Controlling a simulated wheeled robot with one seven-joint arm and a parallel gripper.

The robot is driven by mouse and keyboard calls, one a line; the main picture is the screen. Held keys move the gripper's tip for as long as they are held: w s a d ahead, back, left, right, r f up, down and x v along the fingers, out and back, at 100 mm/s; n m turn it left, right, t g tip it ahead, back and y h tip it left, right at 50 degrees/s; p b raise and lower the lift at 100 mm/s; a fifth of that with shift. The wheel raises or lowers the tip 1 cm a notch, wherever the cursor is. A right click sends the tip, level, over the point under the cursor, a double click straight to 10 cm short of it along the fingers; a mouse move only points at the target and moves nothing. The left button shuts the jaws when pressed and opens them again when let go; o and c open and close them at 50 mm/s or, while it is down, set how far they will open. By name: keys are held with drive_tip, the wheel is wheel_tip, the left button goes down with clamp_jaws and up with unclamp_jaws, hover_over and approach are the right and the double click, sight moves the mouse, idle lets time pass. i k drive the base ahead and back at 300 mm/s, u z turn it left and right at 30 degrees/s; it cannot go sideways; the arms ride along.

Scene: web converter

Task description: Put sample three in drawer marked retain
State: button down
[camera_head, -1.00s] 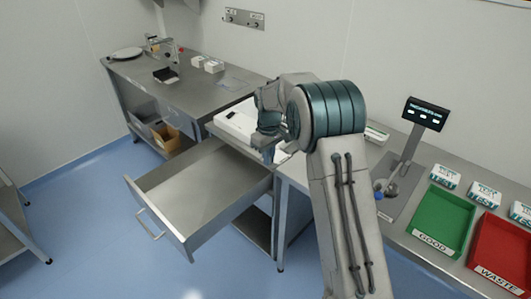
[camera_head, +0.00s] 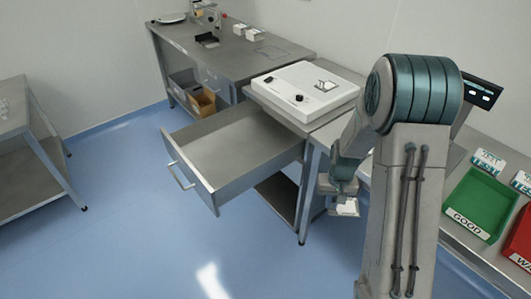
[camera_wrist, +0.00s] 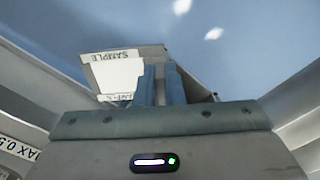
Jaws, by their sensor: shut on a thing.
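My gripper (camera_head: 343,196) is shut on a white sample box (camera_head: 347,208), held low in front of the bench, to the right of the open drawer. In the wrist view the fingers (camera_wrist: 161,84) close on the box (camera_wrist: 118,72), whose label reads "SAMPLE"; its number is not readable. Blue floor shows beyond it. The open drawer (camera_head: 192,187) is pulled out from under the left part of the bench and looks empty. No "retain" marking on it can be read in these views.
A white device (camera_head: 304,90) stands on the bench above the drawer. A green GOOD tray (camera_head: 478,204) and a red WASTE tray (camera_head: 520,240) are at right, near TEST boxes (camera_head: 487,163). A side table (camera_head: 20,115) is at left. The floor before the drawer is clear.

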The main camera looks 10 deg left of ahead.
sight(219, 146)
drive_tip(key=u, duration=0.5)
drive_tip(key=i, duration=1.1)
drive_tip(key=u, duration=0.75)
drive_tip(key=i, duration=0.5)
drive_tip(key=u, duration=0.25)
